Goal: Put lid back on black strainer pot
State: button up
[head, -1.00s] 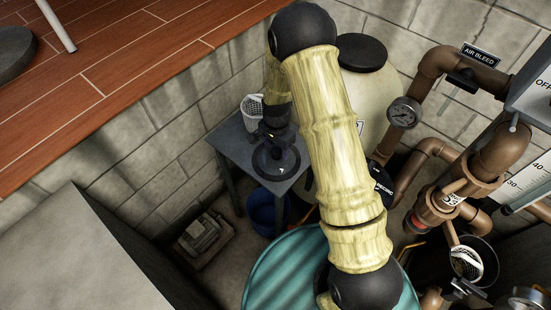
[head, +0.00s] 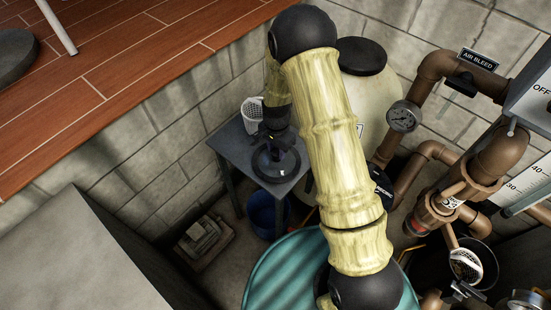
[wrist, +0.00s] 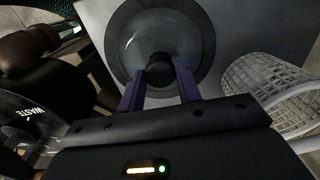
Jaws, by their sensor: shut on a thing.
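The lid (head: 276,163) is round, with a dark rim and a see-through centre. It is at the grey side table (head: 232,147); I cannot tell if it touches the top. My gripper (wrist: 160,80) is shut on the lid's black knob (wrist: 159,66), one purple finger on each side, seen in the wrist view. My gripper (head: 274,137) is above the lid in the head view, partly hidden by my arm. The black strainer pot (head: 487,257) is at the lower right among brown pipes, with its top open and partly hidden by pipework.
A white strainer basket (head: 252,110) stands at the table's back corner, close to the lid, and shows in the wrist view (wrist: 268,92). A blue bucket (head: 262,214) is under the table. A cream tank (head: 372,105), a gauge (head: 403,117) and brown pipes (head: 430,75) crowd the right.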

aim_at(277, 152)
jog(key=shift+r+p, duration=1.5)
jog(key=shift+r, duration=0.8)
jog(key=shift+d, duration=0.1)
